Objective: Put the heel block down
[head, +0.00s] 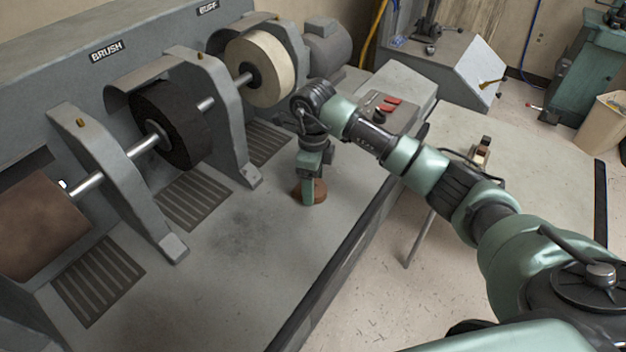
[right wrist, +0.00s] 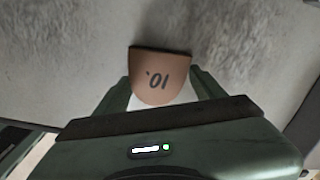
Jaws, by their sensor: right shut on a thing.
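The heel block is a brown, D-shaped piece marked "10" or "01" on its top. In the right wrist view the heel block (right wrist: 160,68) sits between the two fingers of my right gripper (right wrist: 160,92), which is shut on it. In the head view the right gripper (head: 312,188) points down at the grey machine bench (head: 240,280), with the brown block (head: 297,191) at its fingertips. The block is at or just above the bench surface; I cannot tell whether it touches. My left gripper is in neither view.
A black brush wheel (head: 172,125) and a cream buffing wheel (head: 262,68) stand behind the gripper on a shaft. Slotted vents (head: 193,201) lie below them. A control box with red switches (head: 388,104) is to the right. The bench front is clear.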

